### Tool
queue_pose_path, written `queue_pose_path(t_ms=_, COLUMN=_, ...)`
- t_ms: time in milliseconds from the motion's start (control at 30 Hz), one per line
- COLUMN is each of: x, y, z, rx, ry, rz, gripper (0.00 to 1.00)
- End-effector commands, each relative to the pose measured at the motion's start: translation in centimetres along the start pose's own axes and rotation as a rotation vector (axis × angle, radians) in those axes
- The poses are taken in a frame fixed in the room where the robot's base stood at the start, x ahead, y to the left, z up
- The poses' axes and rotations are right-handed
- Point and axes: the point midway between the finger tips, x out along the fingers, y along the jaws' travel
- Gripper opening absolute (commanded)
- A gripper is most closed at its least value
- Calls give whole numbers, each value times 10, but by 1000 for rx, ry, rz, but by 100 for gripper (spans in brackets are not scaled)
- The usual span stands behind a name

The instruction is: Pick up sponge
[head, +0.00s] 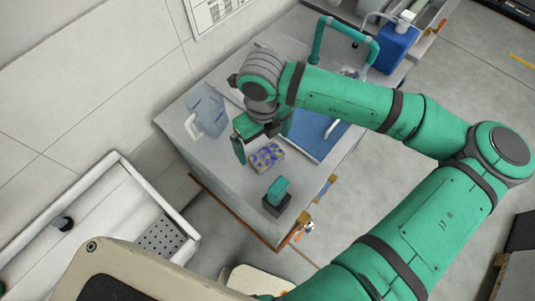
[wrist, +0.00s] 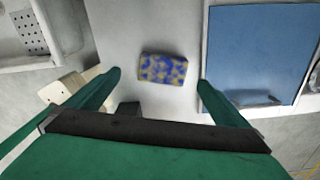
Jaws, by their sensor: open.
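The sponge (head: 266,157), a flat rectangular block with a blue and yellow mottled pattern, lies on the grey counter top. In the wrist view the sponge (wrist: 163,69) shows whole, between the tips of the two green fingers and slightly beyond them. My gripper (head: 260,145) is open and empty, with its fingers pointing down above the counter near the sponge. In the wrist view my gripper (wrist: 158,82) has its fingers wide apart, one on each side of the sponge. I see no contact between them, and the exact height gap cannot be told.
A blue panel (head: 318,136) is right of the sponge, and a clear pitcher (head: 207,115) stands to its left. A green block in a dark holder (head: 276,201) stands near the counter's front edge. A teal faucet (head: 345,38) and blue container (head: 396,47) are behind.

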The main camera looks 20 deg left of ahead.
Motion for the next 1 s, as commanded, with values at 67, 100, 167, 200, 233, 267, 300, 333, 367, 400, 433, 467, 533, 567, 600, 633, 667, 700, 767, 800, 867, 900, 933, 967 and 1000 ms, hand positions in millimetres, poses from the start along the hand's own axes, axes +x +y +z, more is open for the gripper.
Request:
queue_pose_path(t_ms=67, x=5, y=0, z=0, rx=1, ry=-1, rz=0, gripper=100)
queue_pose_path(t_ms=100, x=7, y=-1, z=0, rx=2, ry=-1, rz=-1, gripper=100)
queue_pose_path(t_ms=167, x=10, y=-2, z=-1, rx=4, ry=-1, rz=1, gripper=100)
queue_pose_path(t_ms=200, x=14, y=-2, z=-2, rx=5, ry=0, rz=2, gripper=100)
queue_pose_path(t_ms=233, x=17, y=-3, z=-3, rx=6, ry=0, rz=2, gripper=100)
queue_pose_path(t_ms=267, x=21, y=-4, z=-3, rx=7, ry=0, rz=2, gripper=100)
queue_pose_path(t_ms=300, x=27, y=-5, z=-4, rx=7, ry=0, rz=3, gripper=100)
queue_pose_path(t_ms=333, x=31, y=-5, z=-5, rx=8, ry=0, rz=3, gripper=100)
queue_pose_path(t_ms=367, x=36, y=-6, z=-5, rx=8, ry=0, rz=3, gripper=100)
queue_pose_path(t_ms=400, x=41, y=-7, z=-6, rx=7, ry=0, rz=3, gripper=100)
queue_pose_path(t_ms=433, x=45, y=-7, z=-5, rx=7, ry=-1, rz=2, gripper=100)
queue_pose_path(t_ms=467, x=48, y=-6, z=-5, rx=6, ry=-1, rz=2, gripper=100)
queue_pose_path(t_ms=533, x=55, y=-7, z=-5, rx=6, ry=-2, rz=1, gripper=100)
queue_pose_path(t_ms=567, x=56, y=-7, z=-5, rx=6, ry=-2, rz=0, gripper=100)
queue_pose_path(t_ms=600, x=58, y=-7, z=-5, rx=6, ry=-2, rz=0, gripper=100)
queue_pose_path(t_ms=633, x=59, y=-7, z=-5, rx=5, ry=-2, rz=0, gripper=100)
queue_pose_path(t_ms=667, x=59, y=-7, z=-5, rx=5, ry=-2, rz=-1, gripper=100)
queue_pose_path(t_ms=700, x=59, y=-7, z=-5, rx=5, ry=-2, rz=-1, gripper=100)
queue_pose_path(t_ms=767, x=59, y=-7, z=-5, rx=5, ry=-2, rz=-1, gripper=100)
queue_pose_path(t_ms=800, x=59, y=-7, z=-5, rx=5, ry=-2, rz=-1, gripper=100)
queue_pose_path(t_ms=867, x=59, y=-7, z=-5, rx=5, ry=-2, rz=-1, gripper=95)
queue_pose_path(t_ms=900, x=59, y=-7, z=-5, rx=5, ry=-2, rz=-1, gripper=86)
queue_pose_path(t_ms=933, x=59, y=-7, z=-5, rx=5, ry=-2, rz=-1, gripper=78)
queue_pose_path(t_ms=967, x=59, y=-7, z=-5, rx=5, ry=-2, rz=-1, gripper=71)
queue_pose_path(t_ms=1000, x=59, y=-7, z=-5, rx=5, ry=-2, rz=-1, gripper=62)
